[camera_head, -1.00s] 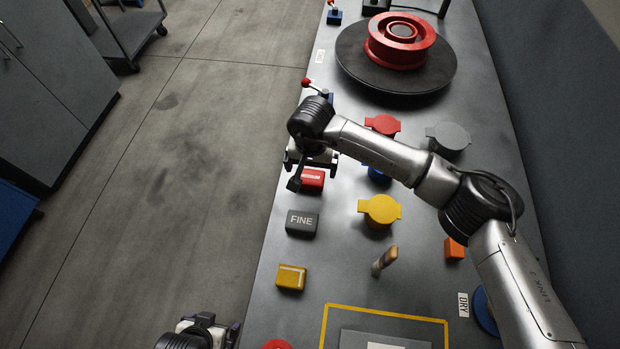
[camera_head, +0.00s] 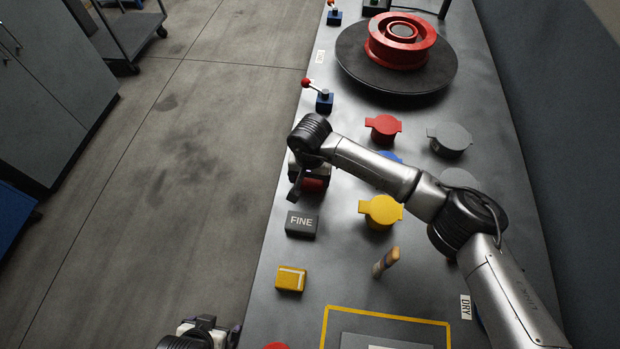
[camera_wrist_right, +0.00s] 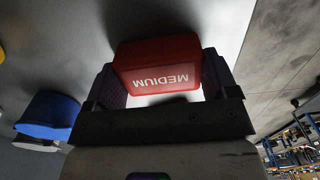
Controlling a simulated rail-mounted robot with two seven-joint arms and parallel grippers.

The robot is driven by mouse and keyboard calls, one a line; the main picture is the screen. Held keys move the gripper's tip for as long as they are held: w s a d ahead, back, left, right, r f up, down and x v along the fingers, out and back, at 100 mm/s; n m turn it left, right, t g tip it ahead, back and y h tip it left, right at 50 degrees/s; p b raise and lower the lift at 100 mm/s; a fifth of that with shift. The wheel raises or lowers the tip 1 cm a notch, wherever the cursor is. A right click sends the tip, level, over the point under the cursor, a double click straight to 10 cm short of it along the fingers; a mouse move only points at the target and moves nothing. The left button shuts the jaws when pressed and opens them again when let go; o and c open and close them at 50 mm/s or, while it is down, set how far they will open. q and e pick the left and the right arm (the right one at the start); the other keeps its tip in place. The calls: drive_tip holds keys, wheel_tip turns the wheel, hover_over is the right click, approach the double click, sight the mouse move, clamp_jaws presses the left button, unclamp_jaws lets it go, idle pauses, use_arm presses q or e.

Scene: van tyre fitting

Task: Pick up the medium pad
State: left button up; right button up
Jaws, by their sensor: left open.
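The medium pad is a red block marked MEDIUM. In the right wrist view the medium pad (camera_wrist_right: 158,65) lies between the two fingers of my right gripper (camera_wrist_right: 160,72). The fingers stand close along its two sides; I cannot tell whether they press on it. In the head view my right gripper (camera_head: 308,176) is low over the medium pad (camera_head: 314,185), which it mostly hides near the bench's left edge. My left gripper (camera_head: 232,334) is open and empty at the bottom, beside the bench.
The dark FINE pad (camera_head: 301,224) and a yellow pad (camera_head: 291,279) lie nearer on the bench (camera_head: 262,290). Red (camera_head: 383,127), yellow (camera_head: 380,211) and grey (camera_head: 449,138) lidded pots stand to the right. A red wheel (camera_head: 400,42) sits on a turntable farther back.

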drive_tip(key=c, duration=0.4)
drive_tip(key=shift+o, duration=0.2)
drive_tip(key=shift+r, duration=0.1)
drive_tip(key=shift+r, duration=0.55)
drive_tip(key=r, duration=0.2)
drive_tip(key=r+p, duration=0.1)
drive_tip(key=shift+s+d+r, duration=0.1)
drive_tip(key=shift+d+r, duration=0.05)
drive_tip(key=shift+d, duration=0.1)
drive_tip(key=s+d+r+p, duration=0.1)
drive_tip(key=s+d+r, duration=0.5)
drive_tip(key=d, duration=0.3)
drive_tip(key=shift+d+r, duration=0.2)
drive_tip(key=shift+d, duration=0.05)
